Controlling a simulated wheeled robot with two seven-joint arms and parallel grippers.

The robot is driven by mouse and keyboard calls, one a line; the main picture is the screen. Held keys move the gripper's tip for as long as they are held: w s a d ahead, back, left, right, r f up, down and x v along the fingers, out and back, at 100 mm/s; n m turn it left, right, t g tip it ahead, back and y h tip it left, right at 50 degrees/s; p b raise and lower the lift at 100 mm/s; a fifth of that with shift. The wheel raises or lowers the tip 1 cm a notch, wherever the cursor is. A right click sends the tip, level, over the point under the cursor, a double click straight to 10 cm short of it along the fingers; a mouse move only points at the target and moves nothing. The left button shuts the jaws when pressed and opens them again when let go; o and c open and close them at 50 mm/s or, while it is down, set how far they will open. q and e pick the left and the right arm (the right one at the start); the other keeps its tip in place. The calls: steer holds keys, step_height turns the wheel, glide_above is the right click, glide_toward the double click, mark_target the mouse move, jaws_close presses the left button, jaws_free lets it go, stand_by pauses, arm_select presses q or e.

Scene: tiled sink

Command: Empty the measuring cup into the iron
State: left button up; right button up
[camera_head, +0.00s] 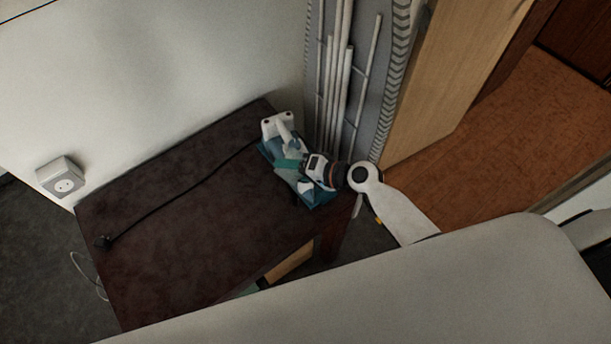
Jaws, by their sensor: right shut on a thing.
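The iron (267,150), blue and teal with white parts, is on the dark brown table near its back right corner. Its black cord runs left across the tabletop. My right gripper (301,174) reaches in from the right, low over the iron, and covers part of it. It is shut on a small pale thing that seems to be the measuring cup. The cup's outline, its tilt and its contents cannot be made out among the overlapping pale and blue parts. My left gripper is not in view.
The dark table (200,240) is otherwise bare, apart from the cord and its plug (103,242). A white wall with a grey socket (62,180) is behind. Pale pipes (338,90) and a wooden door frame (440,80) stand close behind my right gripper.

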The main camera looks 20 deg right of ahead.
steer(key=shift+d+r, duration=0.15)
stand_by(0.5)
steer(key=shift+w+r+m+y, duration=0.1)
steer(key=shift+w+m+y, duration=0.05)
steer(key=shift+m+y, duration=0.15)
steer(key=shift+s+d+r, duration=0.1)
steer(key=shift+s+d, duration=0.1)
stand_by(0.5)
steer(key=shift+a+r+m+y+b, duration=0.3)
steer(key=shift+a+m+y+b, duration=0.1)
steer(key=shift+a+m, duration=0.15)
stand_by(0.5)
steer(key=shift+s+r+m+y+b, duration=0.3)
steer(key=shift+m+y, duration=0.1)
steer(key=shift+m, duration=0.15)
stand_by(0.7)
steer(key=shift+d+r, duration=0.1)
steer(key=shift+d, duration=0.2)
steer(key=shift+s+a+m+g+y, duration=0.1)
steer(key=shift+a+m+g+y, duration=0.05)
steer(key=shift+m+g+y, duration=0.2)
steer(key=shift+r+m+b, duration=0.15)
steer(key=shift+m+b, duration=0.2)
steer(key=shift+b, duration=0.15)
